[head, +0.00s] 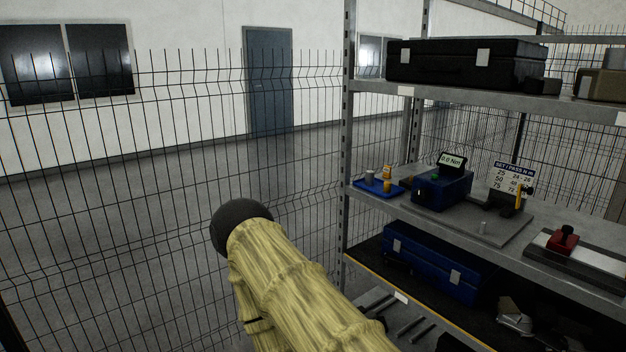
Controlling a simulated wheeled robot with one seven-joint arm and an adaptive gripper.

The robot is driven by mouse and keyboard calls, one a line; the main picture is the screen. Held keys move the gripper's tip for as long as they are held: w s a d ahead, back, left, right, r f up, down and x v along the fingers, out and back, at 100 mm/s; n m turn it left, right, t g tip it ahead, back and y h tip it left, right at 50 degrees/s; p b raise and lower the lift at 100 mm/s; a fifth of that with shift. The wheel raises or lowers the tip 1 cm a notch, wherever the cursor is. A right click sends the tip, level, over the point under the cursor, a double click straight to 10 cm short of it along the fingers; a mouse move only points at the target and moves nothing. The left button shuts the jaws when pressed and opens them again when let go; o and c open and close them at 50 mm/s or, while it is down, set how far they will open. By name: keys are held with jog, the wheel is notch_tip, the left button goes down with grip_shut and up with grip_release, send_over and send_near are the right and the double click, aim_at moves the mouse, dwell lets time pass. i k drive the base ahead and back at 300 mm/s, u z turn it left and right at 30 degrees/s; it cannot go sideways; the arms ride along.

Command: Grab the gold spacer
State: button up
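A small blue tray (365,189) sits at the left end of the middle shelf. Two small gold-orange pieces show there, a farther one (387,171) and a nearer one (387,185). They look like short cylinders, too small to tell which is the gold spacer. A grey cylinder (369,177) stands on the tray beside them. My arm, in a yellow fabric cover with a dark rounded part, rises at the lower middle, left of the shelf and apart from the tray. My gripper is not visible.
The shelf rack post (347,130) stands just left of the tray. A blue tester (441,188) with a display reading 0.0 Nm is right of the tray. A black case (465,62) lies on the shelf above, a blue case (440,262) below. Wire fence (180,200) spans the left.

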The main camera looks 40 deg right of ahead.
aim_at(387, 185)
jog(key=u, duration=0.25)
jog(key=i, duration=1.6)
jog(key=z, duration=0.45)
jog(key=i, duration=1.05)
jog(key=z, duration=0.95)
